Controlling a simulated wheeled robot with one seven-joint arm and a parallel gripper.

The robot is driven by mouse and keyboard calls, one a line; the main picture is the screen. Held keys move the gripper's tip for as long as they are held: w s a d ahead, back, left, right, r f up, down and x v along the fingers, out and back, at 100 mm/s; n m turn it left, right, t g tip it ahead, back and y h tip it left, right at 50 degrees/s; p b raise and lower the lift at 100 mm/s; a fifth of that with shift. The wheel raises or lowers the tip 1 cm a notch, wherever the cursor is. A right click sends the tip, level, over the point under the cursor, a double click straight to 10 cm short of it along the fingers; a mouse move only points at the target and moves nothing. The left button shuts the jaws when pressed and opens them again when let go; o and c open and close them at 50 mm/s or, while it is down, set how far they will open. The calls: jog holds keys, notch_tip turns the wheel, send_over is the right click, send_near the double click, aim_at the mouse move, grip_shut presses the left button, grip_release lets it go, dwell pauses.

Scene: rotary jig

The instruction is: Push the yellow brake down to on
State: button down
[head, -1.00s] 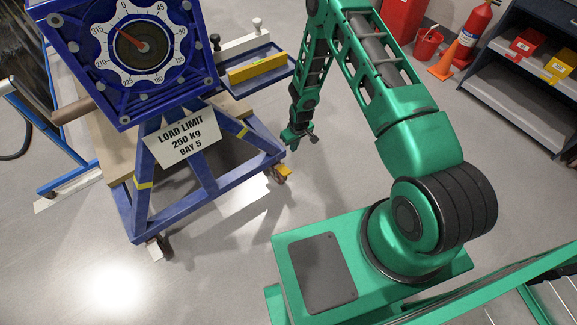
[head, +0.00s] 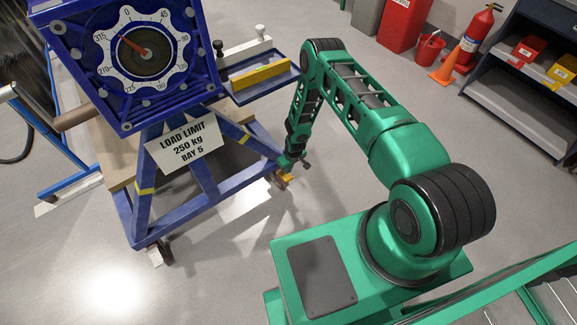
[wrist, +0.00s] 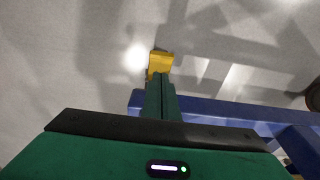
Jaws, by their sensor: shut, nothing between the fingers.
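The yellow brake (head: 284,182) is a small pedal by the caster at the right front foot of the blue stand. In the head view my gripper (head: 287,171) is right above it and partly hides it. In the wrist view the yellow brake (wrist: 160,62) shows just beyond the tips of my shut, empty fingers (wrist: 159,80). The fingers overlap its near edge in the picture; I cannot tell whether they touch it. The pedal's tilt is not clear.
The blue stand (head: 190,208) carries a dial fixture (head: 134,52), a load limit sign (head: 186,145) and a side tray (head: 262,78). The stand's blue beam (wrist: 215,115) runs close to the right of my fingers. The grey floor in front is clear.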

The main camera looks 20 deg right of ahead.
aim_at(288, 178)
jog(key=shift+s+d+f, duration=0.1)
jog(key=shift+s+f, duration=0.15)
jog(key=shift+f, duration=0.75)
jog(key=shift+s+d+f, duration=0.1)
jog(key=shift+s+f, duration=0.1)
jog(key=shift+f, duration=0.75)
jog(key=shift+s+a, duration=0.15)
